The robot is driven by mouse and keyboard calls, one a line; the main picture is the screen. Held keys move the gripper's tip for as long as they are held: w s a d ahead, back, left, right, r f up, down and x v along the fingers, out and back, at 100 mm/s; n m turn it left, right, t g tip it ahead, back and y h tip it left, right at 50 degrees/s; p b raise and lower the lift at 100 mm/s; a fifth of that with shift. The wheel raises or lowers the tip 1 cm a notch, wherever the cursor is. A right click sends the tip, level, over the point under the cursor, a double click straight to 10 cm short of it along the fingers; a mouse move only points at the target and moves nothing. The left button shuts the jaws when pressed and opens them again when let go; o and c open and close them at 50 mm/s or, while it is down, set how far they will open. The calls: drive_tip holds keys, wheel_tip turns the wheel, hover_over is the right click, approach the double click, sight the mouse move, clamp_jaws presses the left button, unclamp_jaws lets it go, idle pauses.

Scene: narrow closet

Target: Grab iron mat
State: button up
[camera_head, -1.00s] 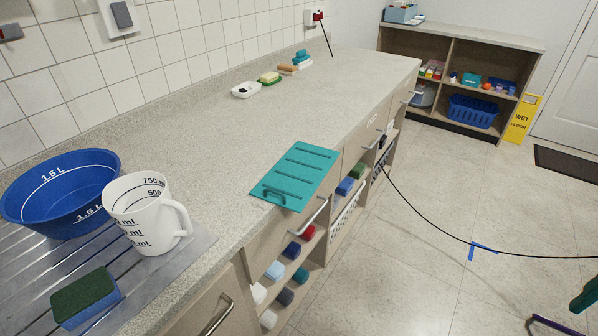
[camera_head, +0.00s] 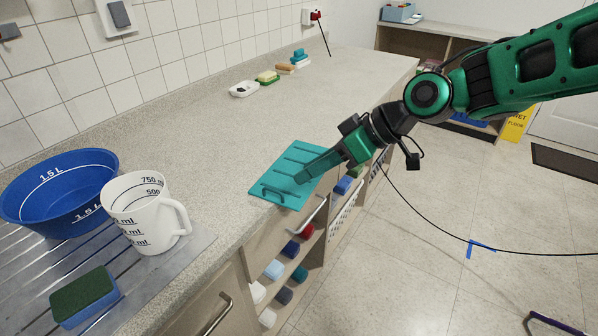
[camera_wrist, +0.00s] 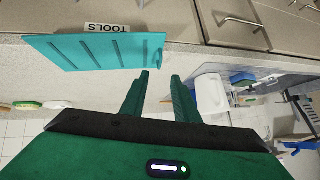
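The iron mat (camera_head: 283,180) is a flat teal sheet with raised ribs and a loop handle at its near end. It lies on the counter at the front edge, and its right part is hidden by my gripper in the head view. It also shows in the wrist view (camera_wrist: 95,50), up and to the left of my fingers. My gripper (camera_head: 305,180) is over the mat in the head view. In the wrist view (camera_wrist: 160,82) its two fingers are apart with nothing between them. I cannot tell whether a finger touches the mat.
A white measuring jug (camera_head: 145,215), a blue bowl (camera_head: 58,195) and a sponge (camera_head: 85,298) stand at the left on the drainer. A soap dish (camera_head: 244,90) and brushes lie near the wall. Open shelves below the counter hold several coloured items. The counter's middle is clear.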

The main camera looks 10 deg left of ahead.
sight(278, 186)
drive_tip(key=x, duration=1)
drive_tip(key=shift+d+f, duration=0.1)
drive_tip(key=shift+f, duration=0.05)
drive_tip(key=shift+c, duration=0.7)
clamp_jaws()
